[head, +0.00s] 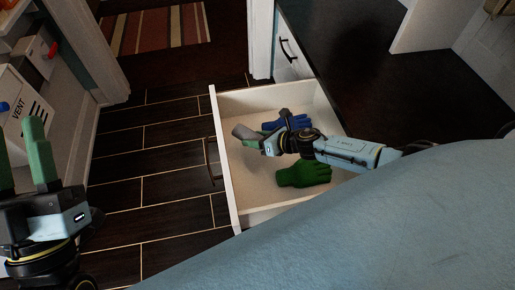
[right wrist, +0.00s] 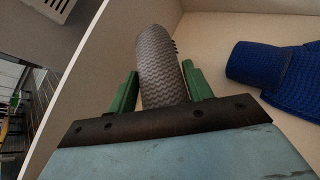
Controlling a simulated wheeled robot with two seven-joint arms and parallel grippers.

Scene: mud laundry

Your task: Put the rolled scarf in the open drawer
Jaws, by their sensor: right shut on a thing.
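The rolled scarf (head: 243,132) is a grey knitted roll. It also shows in the right wrist view (right wrist: 160,62), upright between the green fingers. My right gripper (head: 259,142) is shut on it and holds it over the open drawer, near the front panel. The same gripper shows in the right wrist view (right wrist: 160,92). I cannot tell whether the scarf touches the drawer floor. The open drawer (head: 225,165) is cream-coloured with a dark handle. My left gripper (head: 22,150) is at the left edge of the head view, its green fingers apart, empty and away from the drawer.
A blue knitted glove (head: 285,122) and a green glove (head: 305,174) lie in the drawer. The blue one also shows in the right wrist view (right wrist: 265,72). A dark countertop (head: 380,75) is to the right. A white box marked VENT (head: 20,105) stands left. The tiled floor is clear.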

